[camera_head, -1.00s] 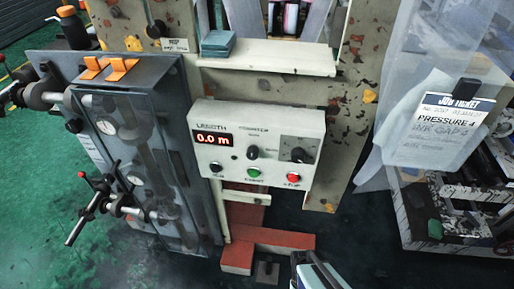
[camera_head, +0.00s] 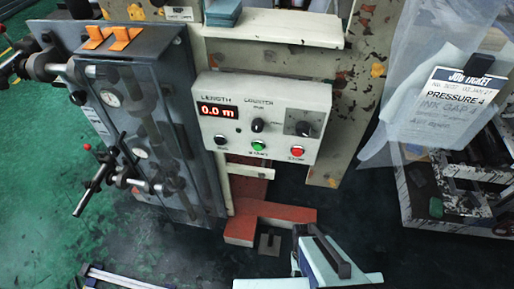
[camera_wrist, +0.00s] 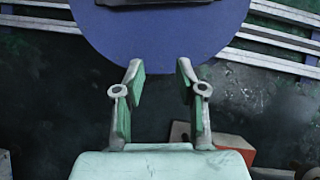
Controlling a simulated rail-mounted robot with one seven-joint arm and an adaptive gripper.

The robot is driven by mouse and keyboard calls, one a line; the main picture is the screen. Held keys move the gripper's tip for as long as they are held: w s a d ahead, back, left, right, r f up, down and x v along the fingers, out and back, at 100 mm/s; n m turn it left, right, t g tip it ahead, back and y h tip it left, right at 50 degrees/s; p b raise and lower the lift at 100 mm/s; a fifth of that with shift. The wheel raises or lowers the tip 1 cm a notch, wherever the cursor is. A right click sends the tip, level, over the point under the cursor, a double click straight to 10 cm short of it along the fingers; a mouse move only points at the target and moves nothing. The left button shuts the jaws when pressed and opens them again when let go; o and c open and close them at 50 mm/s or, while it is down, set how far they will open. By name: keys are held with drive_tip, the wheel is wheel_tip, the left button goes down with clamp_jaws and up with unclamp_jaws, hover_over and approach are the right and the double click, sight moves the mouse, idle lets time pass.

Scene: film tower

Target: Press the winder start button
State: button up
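The control panel (camera_head: 265,100) is a cream box headed LENGTH COUNTER, with a red display reading 0.0 m. The green button (camera_head: 258,145), the middle one along its lower edge, has a label that seems to read START. A red button (camera_head: 297,151) is to its right and a dark one (camera_head: 220,140) to its left. My gripper (camera_wrist: 160,78) shows in the wrist view with its two green-padded fingers apart and nothing between them. Part of my pale arm (camera_head: 352,276) is below the panel in the head view, well apart from the buttons. The panel is not in the wrist view.
A grey cabinet (camera_head: 155,110) with levers and a protruding handle stands left of the panel. A cream shelf (camera_head: 275,35) is above it. Red blocks (camera_head: 275,212) lie below. A job ticket (camera_head: 462,95) and translucent film hang at right. The space before the panel is clear.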

clamp_jaws()
idle(1.0)
